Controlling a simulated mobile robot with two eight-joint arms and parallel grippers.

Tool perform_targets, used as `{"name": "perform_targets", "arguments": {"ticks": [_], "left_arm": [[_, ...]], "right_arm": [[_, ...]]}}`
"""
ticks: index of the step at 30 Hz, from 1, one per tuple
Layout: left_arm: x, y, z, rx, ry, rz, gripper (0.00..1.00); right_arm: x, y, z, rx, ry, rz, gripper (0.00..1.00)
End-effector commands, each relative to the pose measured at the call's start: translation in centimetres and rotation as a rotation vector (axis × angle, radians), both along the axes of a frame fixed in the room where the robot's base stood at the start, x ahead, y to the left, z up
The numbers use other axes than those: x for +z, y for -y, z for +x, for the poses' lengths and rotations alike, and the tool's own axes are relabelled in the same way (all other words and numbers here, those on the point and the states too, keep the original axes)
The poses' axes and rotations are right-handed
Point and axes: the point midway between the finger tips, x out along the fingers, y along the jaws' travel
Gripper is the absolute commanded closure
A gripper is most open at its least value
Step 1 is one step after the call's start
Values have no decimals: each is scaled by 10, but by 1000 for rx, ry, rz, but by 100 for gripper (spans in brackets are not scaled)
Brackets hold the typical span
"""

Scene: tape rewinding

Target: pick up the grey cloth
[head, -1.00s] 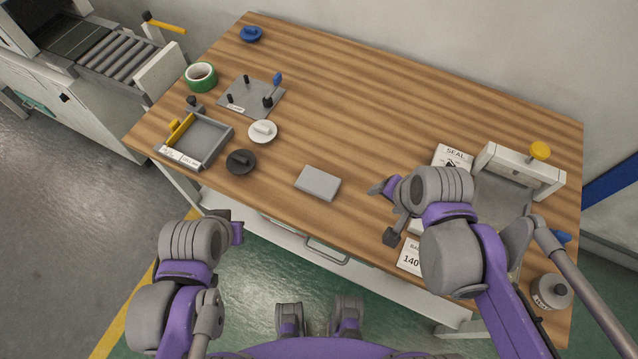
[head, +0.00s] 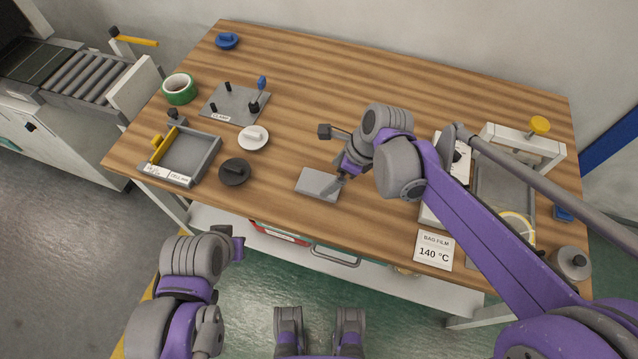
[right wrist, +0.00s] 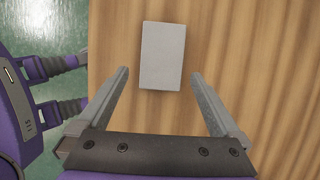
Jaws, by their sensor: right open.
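The grey cloth (head: 316,185) is a flat folded rectangle on the wooden table near its front edge. In the right wrist view the cloth (right wrist: 161,56) lies just beyond the fingertips, between their lines. My right gripper (head: 342,160) is open and empty, above and just behind the cloth in the head view; its fingers stand wide apart in the right wrist view (right wrist: 160,73). One finger hides part of the cloth's right side in the head view. My left gripper (head: 238,243) is off the table's front edge at lower left; its jaw opening cannot be made out.
A black disc (head: 234,172), a white disc (head: 253,138) and a grey tray (head: 207,160) lie left of the cloth. A clamp plate (head: 232,104) and green tape (head: 179,89) stand behind. A bag sealer (head: 524,144) stands at right. The table's middle back is clear.

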Motion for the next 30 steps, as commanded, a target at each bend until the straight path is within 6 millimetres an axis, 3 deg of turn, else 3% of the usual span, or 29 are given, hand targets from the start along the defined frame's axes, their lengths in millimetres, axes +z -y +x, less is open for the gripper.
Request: {"name": "perform_targets", "arguments": {"ticks": [13,22,30], "left_arm": [[-6,0,-1,0,-2,0,100],[-6,0,-1,0,-2,0,100],[-7,0,-1,0,-2,0,100]], "right_arm": [[-46,-22,10,3,1,-1,0],[-51,-23,11,1,1,-1,0],[-51,-23,11,1,1,-1,47]]}}
